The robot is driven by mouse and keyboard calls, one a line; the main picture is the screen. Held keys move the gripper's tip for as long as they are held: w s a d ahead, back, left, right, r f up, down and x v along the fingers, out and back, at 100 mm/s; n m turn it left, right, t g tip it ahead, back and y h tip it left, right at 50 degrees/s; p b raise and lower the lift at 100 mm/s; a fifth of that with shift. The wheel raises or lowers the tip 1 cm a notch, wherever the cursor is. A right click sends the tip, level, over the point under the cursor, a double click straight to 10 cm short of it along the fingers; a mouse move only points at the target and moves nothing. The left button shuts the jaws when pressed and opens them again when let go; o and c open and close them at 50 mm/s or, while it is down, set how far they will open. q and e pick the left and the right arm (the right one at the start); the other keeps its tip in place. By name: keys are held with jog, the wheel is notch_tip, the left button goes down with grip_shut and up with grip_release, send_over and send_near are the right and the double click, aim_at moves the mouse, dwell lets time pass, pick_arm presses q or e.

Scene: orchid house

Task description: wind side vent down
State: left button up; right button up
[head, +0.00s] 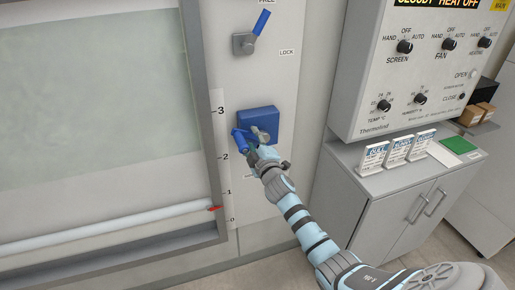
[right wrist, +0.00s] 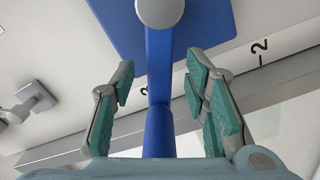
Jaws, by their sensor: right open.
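The blue winch box (head: 262,118) is on the white wall panel, with a grey hub and a blue crank handle (head: 240,141) at its lower left. My right gripper (head: 254,153) is at the crank. In the right wrist view the blue handle (right wrist: 158,132) runs between the open green-padded fingers (right wrist: 160,82), with gaps on both sides. The side vent's pale roller tube (head: 110,226) lies low in its frame. Its red pointer (head: 215,208) sits between 0 and 1 on the scale (head: 222,150). The blue lock lever (head: 262,22) points up toward FREE. My left gripper is out of view.
A grey control box (head: 420,75) with several knobs hangs at the right. Below it, a grey cabinet (head: 385,205) carries white label cards (head: 398,150) and a green pad (head: 458,146). My right arm passes just left of the cabinet. The panel around the winch is clear.

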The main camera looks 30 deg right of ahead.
jog(key=b+v, duration=0.5)
jog(key=v, duration=0.8)
jog(key=x, duration=1.4)
jog(key=shift+w+d+f, duration=0.1)
jog(key=shift+w+d, duration=0.05)
jog(key=shift+w, duration=0.15)
grip_shut()
